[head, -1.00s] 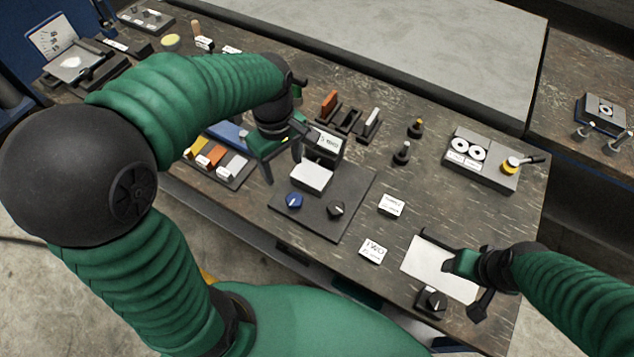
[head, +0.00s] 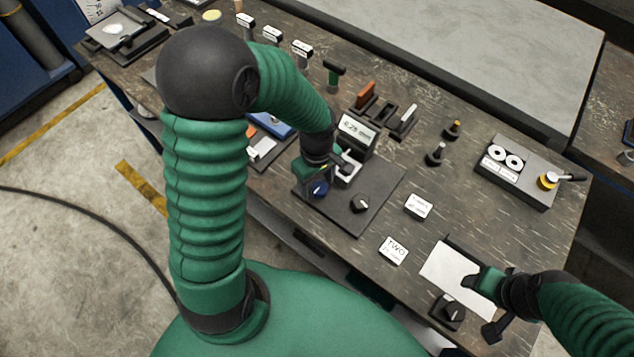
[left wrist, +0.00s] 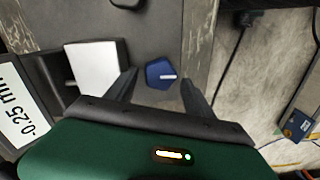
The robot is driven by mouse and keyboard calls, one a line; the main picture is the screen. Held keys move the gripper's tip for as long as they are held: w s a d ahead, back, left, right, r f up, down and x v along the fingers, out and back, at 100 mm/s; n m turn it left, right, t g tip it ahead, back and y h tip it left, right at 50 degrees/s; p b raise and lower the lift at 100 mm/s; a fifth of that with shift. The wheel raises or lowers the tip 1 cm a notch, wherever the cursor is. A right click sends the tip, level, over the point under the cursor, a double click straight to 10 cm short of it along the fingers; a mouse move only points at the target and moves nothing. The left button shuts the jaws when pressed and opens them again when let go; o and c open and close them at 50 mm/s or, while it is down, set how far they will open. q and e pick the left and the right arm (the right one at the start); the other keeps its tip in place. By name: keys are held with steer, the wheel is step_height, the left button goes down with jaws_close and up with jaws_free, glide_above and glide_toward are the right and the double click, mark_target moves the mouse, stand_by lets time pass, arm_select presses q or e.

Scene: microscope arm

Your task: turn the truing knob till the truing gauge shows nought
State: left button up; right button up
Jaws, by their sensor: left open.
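The gauge (head: 357,130) is a small upright display behind the knobs. In the left wrist view its label (left wrist: 16,110) reads -0.25 mm. A blue knob (head: 319,188) and a black knob (head: 360,203) sit on a dark plate (head: 383,195). I cannot read which is the truing knob. My left gripper (head: 319,178) is open over the blue knob. In the left wrist view the blue knob (left wrist: 160,74) lies between the open fingertips (left wrist: 159,80), apart from both, its white pointer mark aimed right. My right gripper (head: 480,303) is over the white sheet; its jaw opening is unclear.
A white block (left wrist: 95,66) stands close beside the left fingers. Two cards (head: 418,206) (head: 393,250) lie right of the plate. A white sheet (head: 445,268) and another black knob (head: 447,310) are near the right gripper. A grey box with dials (head: 517,172) stands at the right.

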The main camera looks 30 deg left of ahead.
arm_select(q)
steer(key=shift+d, duration=0.4)
steer(key=shift+c, duration=1)
steer(key=shift+a, duration=0.15)
steer(key=c, duration=0.7)
jaws_close()
arm_select(e)
steer(key=shift+d, duration=0.4)
arm_select(q)
steer(key=shift+m, duration=0.3)
arm_select(e)
steer(key=shift+r, duration=0.2)
